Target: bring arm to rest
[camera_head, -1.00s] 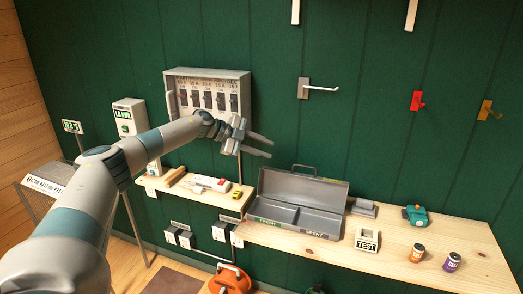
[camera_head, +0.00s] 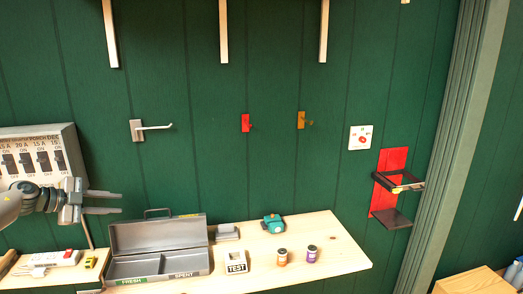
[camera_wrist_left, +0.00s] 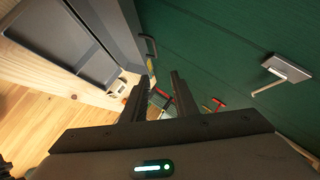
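My left gripper (camera_head: 110,203) is at the left of the head view, held in the air in front of the breaker panel (camera_head: 42,155) and up and left of the grey toolbox (camera_head: 160,240). Its two fingers point right, apart, with nothing between them. In the left wrist view the gripper (camera_wrist_left: 158,88) also shows open and empty, with the toolbox at upper left and the green wall behind. Only the end of my left arm (camera_head: 10,205) is in the head view. My right arm and gripper are not in view.
The wooden shelf (camera_head: 340,258) holds the open toolbox, a TEST block (camera_head: 236,262), a teal item (camera_head: 273,223) and two small jars (camera_head: 282,257). A grey hook (camera_head: 150,127) juts from the wall. A red wall bracket (camera_head: 390,185) is at right.

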